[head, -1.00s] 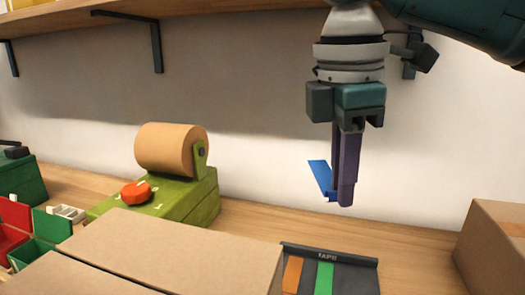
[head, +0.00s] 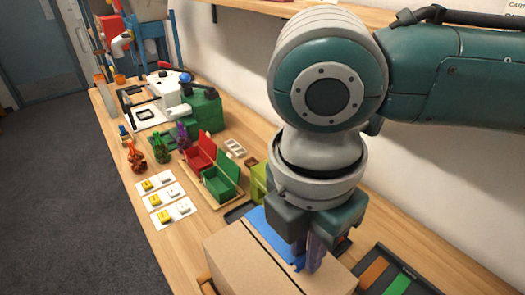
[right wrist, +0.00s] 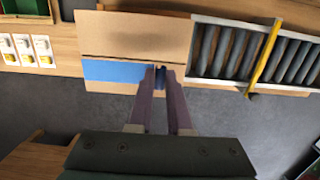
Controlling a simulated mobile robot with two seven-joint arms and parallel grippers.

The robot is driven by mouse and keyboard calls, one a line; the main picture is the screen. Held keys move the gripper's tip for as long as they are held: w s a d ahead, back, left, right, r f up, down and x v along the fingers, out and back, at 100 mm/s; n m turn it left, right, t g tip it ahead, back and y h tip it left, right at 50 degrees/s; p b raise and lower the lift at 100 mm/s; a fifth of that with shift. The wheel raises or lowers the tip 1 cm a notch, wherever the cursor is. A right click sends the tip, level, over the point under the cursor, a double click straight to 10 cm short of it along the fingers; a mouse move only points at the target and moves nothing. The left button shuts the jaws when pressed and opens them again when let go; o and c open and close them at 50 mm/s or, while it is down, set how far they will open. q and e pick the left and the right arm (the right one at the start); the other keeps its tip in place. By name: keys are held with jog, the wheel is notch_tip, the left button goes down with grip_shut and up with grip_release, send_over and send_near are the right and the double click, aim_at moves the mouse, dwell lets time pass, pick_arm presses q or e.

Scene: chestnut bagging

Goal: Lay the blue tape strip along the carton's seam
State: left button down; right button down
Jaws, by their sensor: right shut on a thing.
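My right gripper (head: 312,262) is shut on the end of the blue tape strip (head: 268,232), over the brown carton (head: 245,262). In the right wrist view the gripper (right wrist: 161,72) points at the carton (right wrist: 130,30), and the strip (right wrist: 115,71) extends left from the fingertips. The strip runs roughly parallel to the dark seam (right wrist: 115,56) and shows just below it in that view, beside it rather than centred on it. I cannot tell whether the strip touches the carton. The gripper hides part of the carton in the head view. My left gripper is not in view.
A dark tray (head: 420,284) with orange and green strips is right of the carton. A roller rack (right wrist: 250,57) with a yellow bar is beside it in the wrist view. Red and green boxes (head: 222,183) and white cards (head: 163,202) stand farther along the bench.

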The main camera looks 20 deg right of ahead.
aim_at(303, 263)
jog(key=shift+f+b, duration=2.6)
jog(key=shift+b, duration=0.25)
jog(key=shift+f, duration=0.6)
jog(key=shift+p, duration=0.3)
jog(key=c, duration=0.8)
grip_release()
jog(key=shift+o, duration=0.2)
